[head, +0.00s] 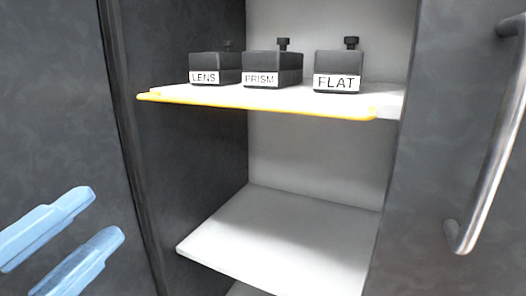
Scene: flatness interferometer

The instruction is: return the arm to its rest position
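My gripper (106,213) shows at the lower left as two light blue fingers. They point up and to the right with a clear gap between them and nothing in it, so it is open and empty. It is in front of a dark panel, left of the cabinet opening. The rest of my arm is out of view.
On the upper white shelf (300,97), with a yellow front edge, stand three dark boxes labelled LENS (214,64), PRISM (270,64) and FLAT (338,66), each with a knob. A lower shelf (285,240) is bare. A dark panel with a metal handle (492,150) is at right.

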